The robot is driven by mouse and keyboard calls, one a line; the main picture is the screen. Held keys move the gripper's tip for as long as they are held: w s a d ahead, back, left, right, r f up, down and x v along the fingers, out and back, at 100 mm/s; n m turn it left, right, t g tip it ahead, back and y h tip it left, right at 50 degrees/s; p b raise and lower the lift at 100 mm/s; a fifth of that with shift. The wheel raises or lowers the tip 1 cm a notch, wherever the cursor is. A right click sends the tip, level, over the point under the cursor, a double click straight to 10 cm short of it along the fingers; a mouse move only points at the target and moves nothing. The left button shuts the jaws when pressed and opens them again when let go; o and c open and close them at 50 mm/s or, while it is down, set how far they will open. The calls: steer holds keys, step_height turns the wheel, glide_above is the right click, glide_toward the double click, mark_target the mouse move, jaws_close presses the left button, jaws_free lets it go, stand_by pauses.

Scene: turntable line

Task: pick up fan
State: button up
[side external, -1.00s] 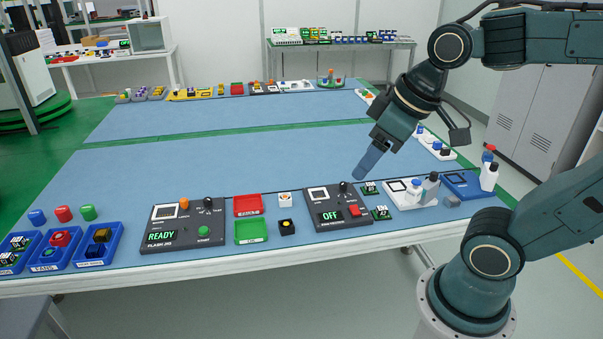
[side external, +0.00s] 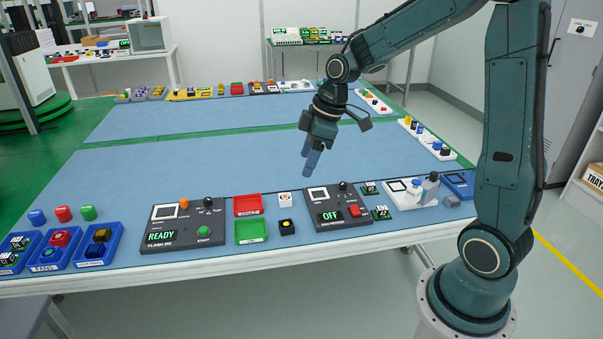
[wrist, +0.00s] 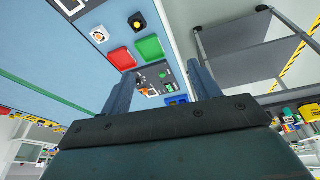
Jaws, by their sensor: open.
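My gripper (side external: 311,165) is open and empty, above the blue mat behind the work row. In the wrist view my gripper (wrist: 161,69) shows its two fingers apart. Two small square parts stand beside the red and green trays: a white one (side external: 285,199) with an orange middle and a black one (side external: 287,227) with a yellow middle. I cannot tell for certain which is the fan. The wrist view shows the white part (wrist: 98,34) and the black part (wrist: 137,22) above and left of the fingers. A blue bin (side external: 48,267) at left has a label that seems to read FANS.
A red tray (side external: 248,205) and a green tray (side external: 251,230) lie between the READY tester (side external: 183,224) and the OFF tester (side external: 337,206). Small green-and-black boards (side external: 381,213) lie right of the OFF tester. The mat (side external: 200,165) behind the row is clear.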

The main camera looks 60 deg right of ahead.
steer(key=w+d+f+n+y, duration=0.1)
steer(key=w+d+f, duration=0.1)
steer(key=f, duration=0.4)
steer(key=w+d+f+n+y, duration=0.1)
steer(key=w+d+f, duration=0.2)
steer(key=d+f, duration=0.2)
steer(key=shift+w+d+f+n, duration=0.15)
steer(key=shift+w+f+n, duration=0.2)
steer(key=shift+f, duration=0.5)
steer(key=shift+s, duration=0.1)
glide_above(287, 223)
steer(key=s+d, duration=0.1)
steer(key=d, duration=0.1)
steer(key=shift+s+a+f, duration=0.1)
steer(key=shift+s+f, duration=0.05)
steer(key=shift+f, duration=3.85)
steer(key=shift+s+x, duration=0.1)
steer(key=shift+x, duration=1.2)
steer(key=shift+s+x, duration=0.15)
steer(key=shift+x, duration=1.1)
steer(key=c, duration=1.1)
